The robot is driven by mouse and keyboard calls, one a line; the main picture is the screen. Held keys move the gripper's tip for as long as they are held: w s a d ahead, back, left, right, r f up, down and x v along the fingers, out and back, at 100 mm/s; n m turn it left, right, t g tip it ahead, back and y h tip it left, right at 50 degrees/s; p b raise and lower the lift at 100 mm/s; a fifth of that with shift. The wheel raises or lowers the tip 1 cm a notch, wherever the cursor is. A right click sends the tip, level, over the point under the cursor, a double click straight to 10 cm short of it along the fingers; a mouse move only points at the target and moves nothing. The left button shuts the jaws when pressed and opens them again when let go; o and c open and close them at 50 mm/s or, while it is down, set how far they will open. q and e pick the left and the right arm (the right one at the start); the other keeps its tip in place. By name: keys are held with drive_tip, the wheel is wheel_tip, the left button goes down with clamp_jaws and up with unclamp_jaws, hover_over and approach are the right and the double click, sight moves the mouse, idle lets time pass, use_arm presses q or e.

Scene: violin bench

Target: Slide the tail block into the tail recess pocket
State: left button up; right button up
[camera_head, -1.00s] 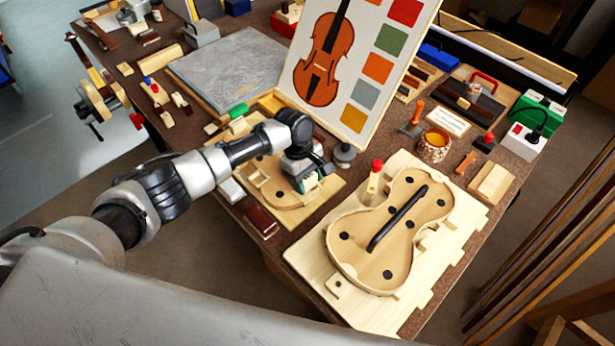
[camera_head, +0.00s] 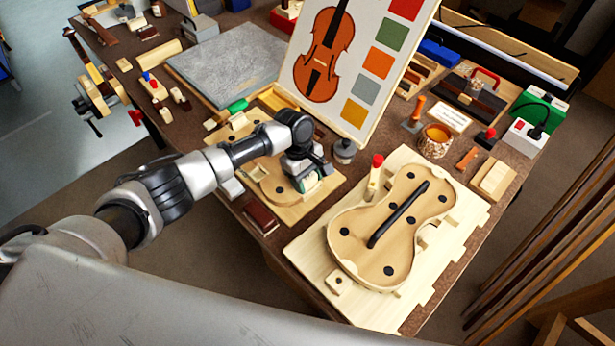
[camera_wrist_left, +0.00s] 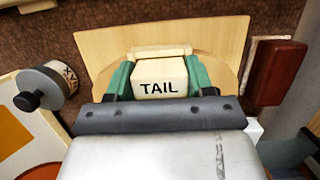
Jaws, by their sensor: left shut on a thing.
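My left gripper (camera_head: 308,184) has green fingers and is shut on the tail block (camera_wrist_left: 158,76). The block is pale wood, marked TAIL, and sits between the fingers in the left wrist view. In the head view the gripper is at the right-hand end of a smaller pale board (camera_head: 276,210) with a violin-shaped form. In the wrist view a curved pale wooden piece (camera_wrist_left: 215,45) lies behind the block. I cannot tell whether the block touches it. The tail recess pocket cannot be made out; the gripper hides that area. My right gripper is not in view.
A larger board (camera_head: 310,262) with a violin body (camera_head: 360,255) and a black bar (camera_head: 398,212) lies at the right. A red-brown block (camera_head: 261,219) is close to the gripper's left. A jar (camera_head: 344,150) and a picture panel (camera_head: 360,60) stand behind it.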

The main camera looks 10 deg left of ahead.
use_arm(q)
drive_tip(key=o, duration=1)
drive_tip(key=v, duration=1)
drive_tip(key=shift+a+r, duration=0.15)
drive_tip(key=shift+r, duration=0.2)
